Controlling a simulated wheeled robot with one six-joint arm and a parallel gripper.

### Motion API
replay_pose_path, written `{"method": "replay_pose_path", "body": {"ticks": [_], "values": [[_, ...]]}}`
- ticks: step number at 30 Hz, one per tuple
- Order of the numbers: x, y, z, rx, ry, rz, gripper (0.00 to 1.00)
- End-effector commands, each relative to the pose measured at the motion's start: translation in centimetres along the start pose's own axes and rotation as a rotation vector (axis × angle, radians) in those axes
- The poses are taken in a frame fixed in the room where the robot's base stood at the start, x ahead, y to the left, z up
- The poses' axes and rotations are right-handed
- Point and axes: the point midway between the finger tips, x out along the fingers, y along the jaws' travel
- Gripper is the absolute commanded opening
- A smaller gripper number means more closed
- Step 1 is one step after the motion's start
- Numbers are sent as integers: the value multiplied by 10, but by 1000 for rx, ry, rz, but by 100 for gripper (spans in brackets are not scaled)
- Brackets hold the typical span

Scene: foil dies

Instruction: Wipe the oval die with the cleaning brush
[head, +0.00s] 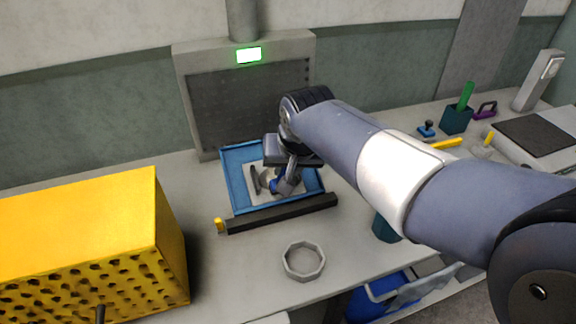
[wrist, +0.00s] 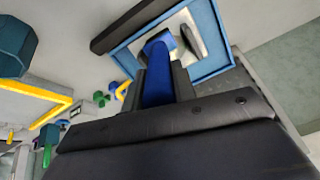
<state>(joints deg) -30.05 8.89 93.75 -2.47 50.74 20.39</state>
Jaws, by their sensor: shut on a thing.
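My gripper (head: 285,183) is over the blue tray (head: 238,170), shut on a blue-handled tool, which I take to be the cleaning brush (wrist: 157,78). The handle stands between the two fingers in the wrist view, and its far end is over the white plate (wrist: 207,32) in the tray. A dark upright shape (head: 255,181) and a greyish piece lie on that plate next to the gripper. I cannot tell which is the oval die. The brush head and its contact with any die are hidden.
A black bar (head: 282,212) runs along the tray's front edge. A grey octagonal ring (head: 303,261) lies in front. A yellow perforated box (head: 80,225) stands left. A grey frame with a lit green display (head: 248,55) rises behind. A teal holder (head: 456,120) stands right.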

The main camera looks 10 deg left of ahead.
Motion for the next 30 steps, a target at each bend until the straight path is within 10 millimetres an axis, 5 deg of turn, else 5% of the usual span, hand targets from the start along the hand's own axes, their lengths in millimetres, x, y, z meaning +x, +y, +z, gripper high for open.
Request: {"method": "replay_pose_path", "body": {"ticks": [30], "values": [[20, 0, 0, 0, 0, 0, 3]]}}
